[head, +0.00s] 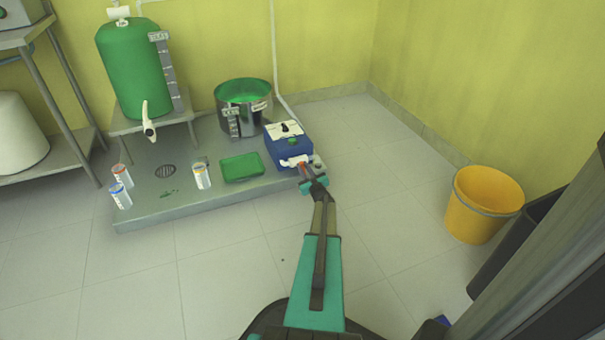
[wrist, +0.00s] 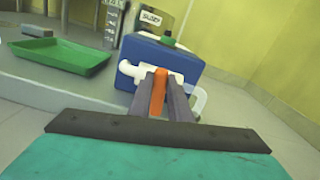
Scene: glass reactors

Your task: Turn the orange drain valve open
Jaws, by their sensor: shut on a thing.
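The orange drain valve handle (wrist: 159,92) sits at the front of a blue box-shaped unit (wrist: 160,60), by a white pipe fitting (wrist: 130,72). In the head view the blue unit (head: 288,147) stands at the right end of the low grey platform, and a bit of the orange handle (head: 302,164) shows at its front. My gripper (wrist: 160,88) is shut on the orange handle, one finger on each side. In the head view my gripper (head: 306,172) reaches the front of the blue unit. The fingers hide part of the handle and the valve body behind it.
A green tray (head: 242,167) lies left of the blue unit. A steel pot (head: 246,118) with green contents stands behind it. A green tank (head: 135,70) on a stand and several small white containers (head: 202,177) are farther left. A yellow bucket (head: 477,208) stands right; the floor between is clear.

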